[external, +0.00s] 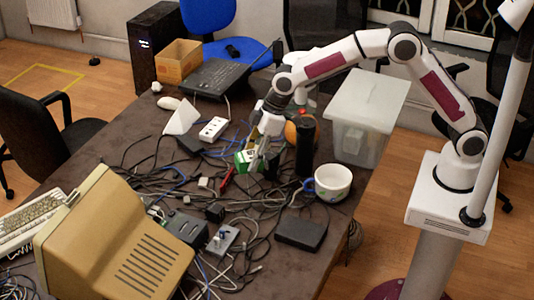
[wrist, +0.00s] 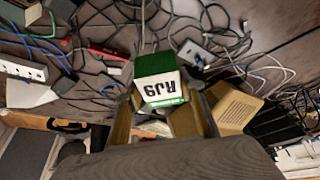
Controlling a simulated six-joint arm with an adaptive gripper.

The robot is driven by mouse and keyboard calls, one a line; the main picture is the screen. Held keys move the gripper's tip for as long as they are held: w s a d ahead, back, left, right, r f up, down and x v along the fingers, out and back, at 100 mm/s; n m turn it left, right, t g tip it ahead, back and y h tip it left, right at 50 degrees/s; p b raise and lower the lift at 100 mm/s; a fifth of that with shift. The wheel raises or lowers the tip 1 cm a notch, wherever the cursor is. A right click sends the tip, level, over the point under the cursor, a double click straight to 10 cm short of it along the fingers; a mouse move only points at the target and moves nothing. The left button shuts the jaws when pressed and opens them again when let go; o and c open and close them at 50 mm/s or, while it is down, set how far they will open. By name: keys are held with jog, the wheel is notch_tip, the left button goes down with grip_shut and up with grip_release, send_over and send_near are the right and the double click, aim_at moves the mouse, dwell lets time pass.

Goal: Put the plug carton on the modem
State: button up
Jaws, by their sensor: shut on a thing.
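The plug carton (external: 243,159) is a small green and white box above the cable clutter at mid-table. In the wrist view the carton (wrist: 160,88) shows a green face and a white face with upside-down "RJ9" lettering. My gripper (external: 258,158) points down and is shut on the carton; the fingers (wrist: 162,108) flank it in the wrist view. I cannot tell whether the carton touches the table. A flat black box (external: 301,232), apparently the modem, lies at the table's front right, apart from the carton. I cannot make it out in the wrist view.
A white mug (external: 333,182) and a black cylinder (external: 305,147) stand right of my gripper. A translucent bin (external: 367,118) stands behind them. Cables spread over the middle. A beige monitor (external: 125,245) fills the front left, with a grey switch box (external: 222,240) beside it.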

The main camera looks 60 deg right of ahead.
jog(key=s+a+f+n+g, duration=0.1)
jog(key=s+n, duration=0.3)
jog(key=s, duration=0.5)
jog(key=s+a+f+n+g+y, duration=0.1)
jog(key=s+f+n, duration=0.3)
jog(key=s, duration=0.5)
jog(key=shift+s+a+n+g+y, duration=0.3)
jog(key=shift+a+n+g, duration=0.3)
jog(key=shift+a+n, duration=0.25)
send_over(300, 232)
jog(key=d, duration=0.2)
jog(key=shift+a+f, duration=0.15)
jog(key=shift+f, duration=1.45)
jog(key=shift+a+f, duration=0.1)
jog(key=shift+f, duration=1.5)
jog(key=shift+f, duration=0.1)
jog(key=shift+f, duration=1.75)
jog(key=shift+f, duration=0.15)
